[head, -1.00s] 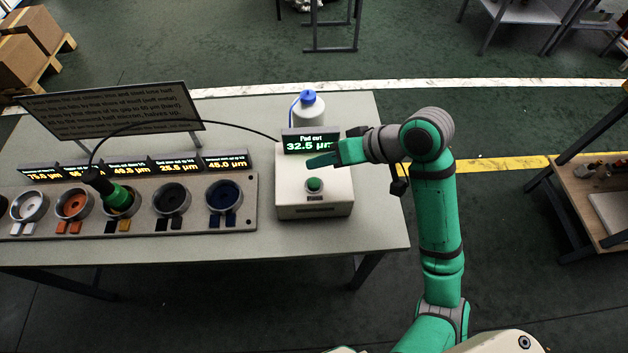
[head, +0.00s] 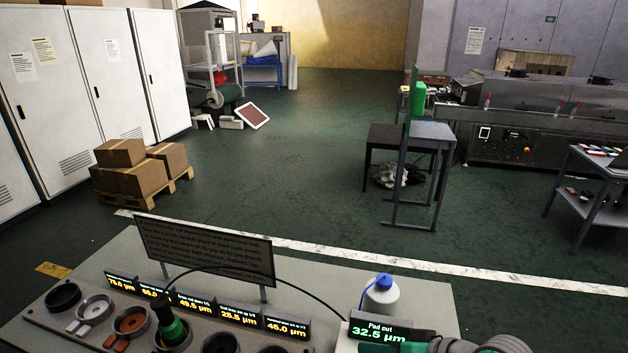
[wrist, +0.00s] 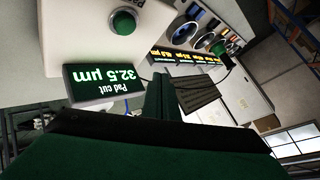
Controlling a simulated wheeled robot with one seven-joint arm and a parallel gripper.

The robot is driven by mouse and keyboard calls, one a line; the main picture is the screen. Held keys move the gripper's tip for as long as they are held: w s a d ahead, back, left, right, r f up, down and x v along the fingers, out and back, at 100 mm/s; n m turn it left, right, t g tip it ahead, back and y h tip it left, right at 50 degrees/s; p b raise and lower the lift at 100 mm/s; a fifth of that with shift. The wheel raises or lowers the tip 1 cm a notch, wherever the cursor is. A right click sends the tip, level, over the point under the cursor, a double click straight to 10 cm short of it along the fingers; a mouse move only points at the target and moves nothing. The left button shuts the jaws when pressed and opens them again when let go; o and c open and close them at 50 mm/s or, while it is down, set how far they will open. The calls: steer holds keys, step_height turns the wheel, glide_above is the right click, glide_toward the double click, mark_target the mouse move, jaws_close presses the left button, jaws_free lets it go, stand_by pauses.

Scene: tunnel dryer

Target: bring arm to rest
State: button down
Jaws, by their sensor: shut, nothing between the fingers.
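My gripper (head: 392,348) shows only in part at the bottom edge of the head view, just in front of the display reading "Pad cut 32.5 µm" (head: 379,330). Most of my arm is below the frame. In the wrist view my gripper's fingers (wrist: 161,97) are together and empty. The same display, upside down, shows at the left there, beside the white box with a green button (wrist: 123,22). My gripper appears apart from the box and the display, though the exact gap is hard to judge.
The grey table (head: 105,262) carries a row of coloured cups with small displays, a dark sign board (head: 205,250) and a white bottle with a blue tube (head: 381,297). Boxes on a pallet (head: 138,172) stand behind left, a dark table (head: 410,140) behind right. Open floor lies between.

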steer(key=w+a+m+t+y, duration=0.25)
steer(key=w+a+t, duration=0.35)
steer(key=w+a, duration=0.5)
steer(key=s+a+f+m+t+h, duration=0.1)
steer(key=s+a+f+m+h, duration=0.1)
steer(key=s+f, duration=0.2)
steer(key=s+a+f+m+t+h, duration=0.1)
steer(key=s+a+f+m+h, duration=0.1)
steer(key=s+f, duration=0.3)
steer(key=s+a+f+m+t+h, duration=0.1)
steer(key=s+a+f+m+h, duration=0.1)
steer(key=s+a+f+h, duration=0.1)
steer(key=shift+s+a+f+h, duration=0.15)
steer(key=shift+s+f+h, duration=0.2)
steer(key=shift+s+f, duration=0.2)
steer(key=shift+s+a+f+h, duration=0.15)
steer(key=shift+s+f+h, duration=0.15)
steer(key=shift+s+f, duration=0.2)
steer(key=s+d+n, duration=0.2)
steer(key=s+n, duration=0.2)
steer(key=s, duration=0.9)
steer(key=s+d+n+h, duration=0.1)
steer(key=s+d+n, duration=0.2)
steer(key=s, duration=1)
steer(key=shift+s+f+n+g+h, duration=0.15)
steer(key=shift+f+n+g+h, duration=0.2)
steer(key=shift+f, duration=0.1)
steer(key=shift+d, duration=0.1)
